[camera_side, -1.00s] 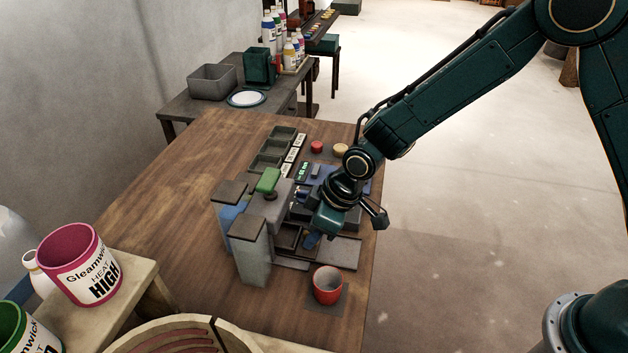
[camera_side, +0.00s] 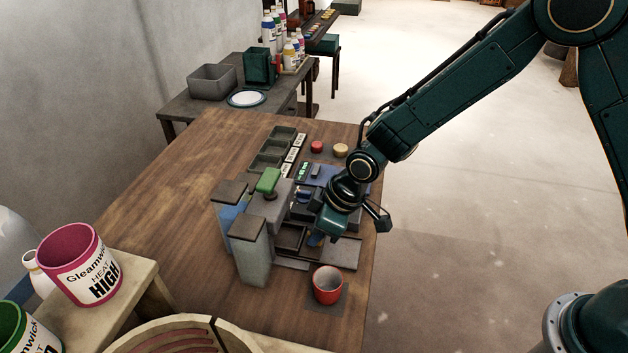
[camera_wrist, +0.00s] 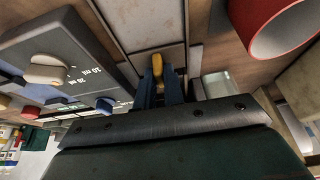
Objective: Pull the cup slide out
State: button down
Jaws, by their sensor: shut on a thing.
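My gripper (camera_side: 318,238) is low over the right part of the bench machine, its blue fingers pointing down. In the wrist view the two blue fingers (camera_wrist: 160,78) are shut on a small yellow handle (camera_wrist: 157,65). The handle sits at the end of a flat grey slide plate (camera_wrist: 145,22), which I take for the cup slide. In the side view the grey plate (camera_side: 344,252) lies flat by the machine's front, partly hidden behind my gripper. A red cup (camera_side: 328,285) stands upright on a dark square pad; its side also shows in the wrist view (camera_wrist: 262,30).
Grey towers (camera_side: 249,255) and a green-topped block (camera_side: 268,180) stand left of my gripper. A dial panel (camera_wrist: 62,70) is close beside it. Red and cream knobs (camera_side: 340,150) are at the back. The wooden table (camera_side: 160,190) is bare on the left.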

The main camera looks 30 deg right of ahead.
jog(key=s+d, duration=0.5)
jog(key=shift+s+d, duration=0.15)
jog(key=shift+d, duration=0.05)
jog(key=c, duration=1.5)
grip_release()
jog(key=shift+r, duration=0.2)
jog(key=v, duration=1.3)
jog(key=shift+r, duration=0.2)
jog(key=shift+s+d, duration=0.1)
jog(key=shift+r, duration=0.1)
